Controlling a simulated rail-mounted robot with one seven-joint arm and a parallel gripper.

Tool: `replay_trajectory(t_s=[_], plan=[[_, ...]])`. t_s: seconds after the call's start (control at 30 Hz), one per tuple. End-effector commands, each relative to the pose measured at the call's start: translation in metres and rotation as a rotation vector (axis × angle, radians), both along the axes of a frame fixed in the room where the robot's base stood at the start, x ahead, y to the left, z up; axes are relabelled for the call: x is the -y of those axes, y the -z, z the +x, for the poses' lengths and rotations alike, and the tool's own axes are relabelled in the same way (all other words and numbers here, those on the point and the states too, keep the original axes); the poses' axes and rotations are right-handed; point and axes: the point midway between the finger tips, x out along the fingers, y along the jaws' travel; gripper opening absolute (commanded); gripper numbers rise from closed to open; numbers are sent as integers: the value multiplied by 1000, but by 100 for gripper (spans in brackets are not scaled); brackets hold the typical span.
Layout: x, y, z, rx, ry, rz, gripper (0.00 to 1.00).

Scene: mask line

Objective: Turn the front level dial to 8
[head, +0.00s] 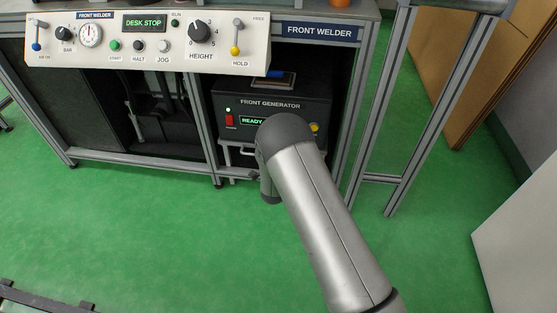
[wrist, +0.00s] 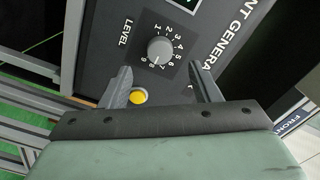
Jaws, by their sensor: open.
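The level dial (wrist: 158,48) is a round grey knob on a dark square plate with white numbers, marked LEVEL, in the wrist view. The picture is too small to read its pointer surely. The dial sits on the front generator (head: 240,98), a dark box under the front welder bench; my arm hides the dial in the head view. My gripper (wrist: 160,72) is open, its two fingers apart on either side below the dial in the picture, with nothing between them. In the head view my arm hides the gripper.
A yellow button (wrist: 138,97) lies close by the left finger in the wrist view. The generator has a red switch (head: 229,120) and a READY display (head: 252,120). Bench posts (head: 356,110) stand to the right. A control panel (head: 150,45) with a HEIGHT knob is above.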

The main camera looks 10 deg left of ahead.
Motion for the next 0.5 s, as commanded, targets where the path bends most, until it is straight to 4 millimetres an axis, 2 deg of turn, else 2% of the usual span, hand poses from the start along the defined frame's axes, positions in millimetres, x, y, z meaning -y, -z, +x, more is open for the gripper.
replay_trajectory(t_s=[0.1, 0.3, 0.5], plan=[[-1, -2, -32, -5, -1, -1, 57], [-3, -1, -76, -4, 0, 0, 57], [-4, 0, -102, -3, -1, -1, 57]])
